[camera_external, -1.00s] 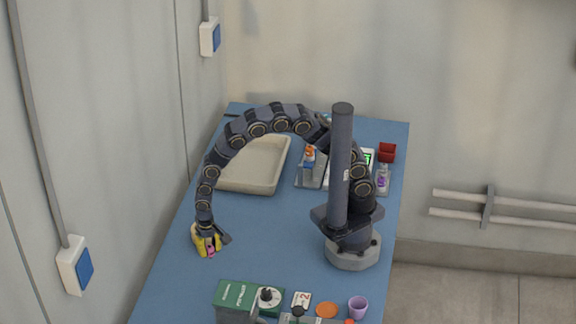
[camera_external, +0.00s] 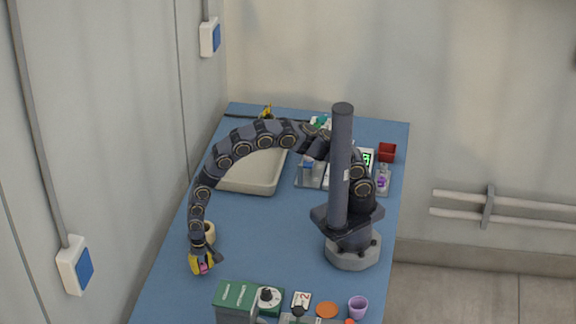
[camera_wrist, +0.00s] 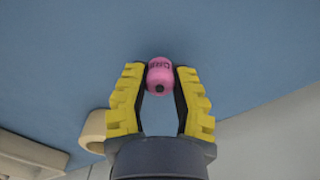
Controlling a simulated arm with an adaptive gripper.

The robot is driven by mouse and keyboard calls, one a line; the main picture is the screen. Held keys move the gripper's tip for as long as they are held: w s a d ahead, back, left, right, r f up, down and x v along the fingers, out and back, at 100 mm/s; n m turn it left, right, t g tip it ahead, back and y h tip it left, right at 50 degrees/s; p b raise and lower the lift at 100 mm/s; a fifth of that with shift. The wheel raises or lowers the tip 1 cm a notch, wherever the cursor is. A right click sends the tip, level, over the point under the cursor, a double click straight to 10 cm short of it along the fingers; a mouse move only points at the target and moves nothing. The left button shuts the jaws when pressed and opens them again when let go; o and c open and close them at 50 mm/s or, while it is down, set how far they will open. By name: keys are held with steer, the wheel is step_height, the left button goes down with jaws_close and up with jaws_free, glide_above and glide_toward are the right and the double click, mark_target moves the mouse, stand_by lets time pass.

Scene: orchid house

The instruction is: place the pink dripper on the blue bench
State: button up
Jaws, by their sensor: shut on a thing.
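The pink dripper (camera_wrist: 160,77) is a small rounded piece with dark lettering and a dark tip, held between the yellow-padded fingers of my gripper (camera_wrist: 159,84). In the external view my gripper (camera_external: 202,265) is low over the left part of the blue bench (camera_external: 270,225), and a bit of the pink dripper (camera_external: 203,268) shows between its fingers. I cannot tell whether the dripper touches the bench. The blue bench surface (camera_wrist: 60,50) also fills most of the wrist view.
A cream roll-like object (camera_external: 209,232) stands just behind my gripper. A beige tray (camera_external: 250,188) lies farther back. A green box with a dial (camera_external: 236,294), a purple cup (camera_external: 358,307) and an orange disc (camera_external: 327,310) sit at the front. The bench middle is clear.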

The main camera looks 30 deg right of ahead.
steer(key=o, duration=0.7)
steer(key=shift+o, duration=0.2)
steer(key=shift+r, duration=0.1)
